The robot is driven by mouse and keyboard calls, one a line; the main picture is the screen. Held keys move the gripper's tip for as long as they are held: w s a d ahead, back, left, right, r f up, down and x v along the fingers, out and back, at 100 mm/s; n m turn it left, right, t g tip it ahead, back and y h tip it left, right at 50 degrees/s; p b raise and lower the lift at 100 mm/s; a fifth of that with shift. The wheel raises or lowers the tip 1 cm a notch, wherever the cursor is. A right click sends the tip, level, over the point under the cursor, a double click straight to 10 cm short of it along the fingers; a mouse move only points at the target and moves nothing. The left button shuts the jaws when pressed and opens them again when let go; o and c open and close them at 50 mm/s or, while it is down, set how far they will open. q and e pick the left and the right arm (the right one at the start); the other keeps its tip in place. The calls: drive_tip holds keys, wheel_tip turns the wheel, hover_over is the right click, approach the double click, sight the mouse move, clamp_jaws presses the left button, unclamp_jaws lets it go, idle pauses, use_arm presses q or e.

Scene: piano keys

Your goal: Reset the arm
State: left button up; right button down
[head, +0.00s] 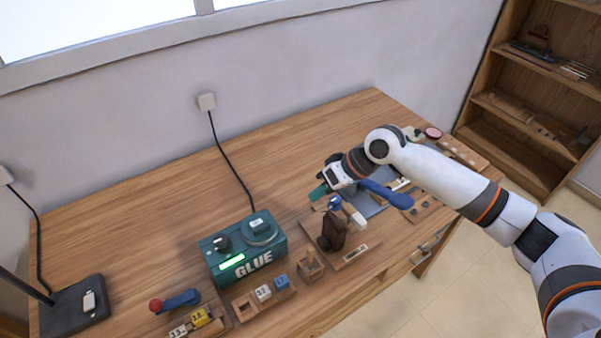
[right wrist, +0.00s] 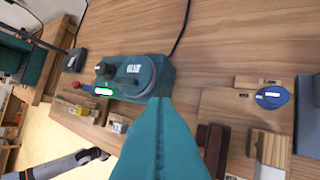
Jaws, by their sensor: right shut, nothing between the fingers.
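My right arm reaches in from the right in the head view. Its gripper (head: 318,192), with teal fingers, is above the middle of the wooden table (head: 150,240), behind a dark brown block (head: 332,232) and to the right of the green glue machine (head: 243,248). In the right wrist view the teal fingers (right wrist: 160,125) are together with nothing between them, and the glue machine (right wrist: 133,76) shows beyond them. My left gripper does not show in the head view.
A blue-handled tool (head: 388,194) lies beneath my right forearm. Small numbered blocks (head: 264,293) in wooden holders line the front edge. A black lamp base (head: 73,306) stands at left. The table's back left is clear, apart from a cable (head: 231,160). A wooden shelf (head: 520,150) stands at right.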

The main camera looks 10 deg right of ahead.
drive_tip(key=s+a+f+n, duration=0.1)
drive_tip(key=s+a+f, duration=0.3)
drive_tip(key=s, duration=0.3)
drive_tip(key=s+a+f+n, duration=0.1)
drive_tip(key=s+a+f, duration=0.2)
drive_tip(key=s, duration=0.3)
drive_tip(key=s+d+f+m+t+h, duration=0.1)
drive_tip(key=s+d+m+h, duration=0.2)
drive_tip(key=s+d, duration=0.35)
drive_tip(key=s+d+f+m+h, duration=0.2)
drive_tip(key=s+d+h, duration=0.2)
drive_tip(key=s+d, duration=0.3)
wheel_tip(320, 180, down, 26)
drive_tip(key=s+a+f+g, duration=0.1)
drive_tip(key=s+a, duration=0.1)
drive_tip(key=s+d+f, duration=0.1)
drive_tip(key=s+f, duration=0.7)
drive_tip(key=s+d+f+g, duration=0.1)
drive_tip(key=s+d+f, duration=0.1)
drive_tip(key=s+f, duration=0.5)
drive_tip(key=shift+s+d+f+b, duration=0.25)
drive_tip(key=shift+s+f+b, duration=0.15)
drive_tip(key=shift+s, duration=0.35)
